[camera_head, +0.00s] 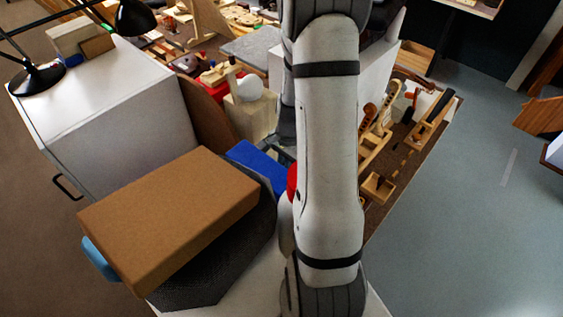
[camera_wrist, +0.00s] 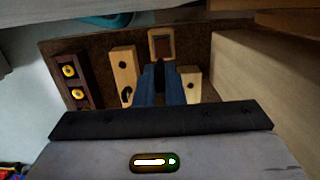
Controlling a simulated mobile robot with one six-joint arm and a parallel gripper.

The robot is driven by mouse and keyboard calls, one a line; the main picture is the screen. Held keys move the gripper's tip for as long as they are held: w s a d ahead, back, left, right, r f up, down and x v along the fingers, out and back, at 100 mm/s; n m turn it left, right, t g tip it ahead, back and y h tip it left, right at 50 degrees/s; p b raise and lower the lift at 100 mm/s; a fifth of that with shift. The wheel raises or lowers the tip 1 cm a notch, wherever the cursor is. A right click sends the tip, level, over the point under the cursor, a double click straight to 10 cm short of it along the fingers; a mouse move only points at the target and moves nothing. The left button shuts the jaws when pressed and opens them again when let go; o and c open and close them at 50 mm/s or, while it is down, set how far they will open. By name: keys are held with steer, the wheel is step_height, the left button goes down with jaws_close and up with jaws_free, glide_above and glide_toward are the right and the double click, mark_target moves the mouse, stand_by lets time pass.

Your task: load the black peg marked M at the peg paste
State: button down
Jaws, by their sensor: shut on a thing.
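In the wrist view, my gripper (camera_wrist: 161,75) points at a dark brown board and is shut on a small dark thing, taken as the black peg. The fingers mostly hide it, and no letter M can be read. A dark wooden block with two round yellow-centred pieces (camera_wrist: 72,72) stands at the left. A pale block (camera_wrist: 122,68) with a dark hole and a black mark is just left of the fingers. I cannot tell which of these is the peg paste. In the head view, my arm hides the gripper.
A small square wooden tray (camera_wrist: 161,34) lies beyond the fingers, and a pale holed block (camera_wrist: 193,80) is close at their right. A long pale wooden wall (camera_wrist: 250,85) bounds the right. In the head view, a brown box (camera_head: 170,210) stands at front left; grey floor is clear at right.

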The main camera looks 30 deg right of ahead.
mark_target(284, 178)
steer(key=shift+f+b, duration=2)
steer(key=shift+f, duration=0.9)
steer(key=shift+f+b, duration=0.45)
steer(key=shift+f, duration=0.05)
steer(key=shift+r, duration=0.1)
steer(key=shift+r+p, duration=2.6)
steer(key=shift+r, duration=0.9)
steer(key=shift+w+f, duration=0.1)
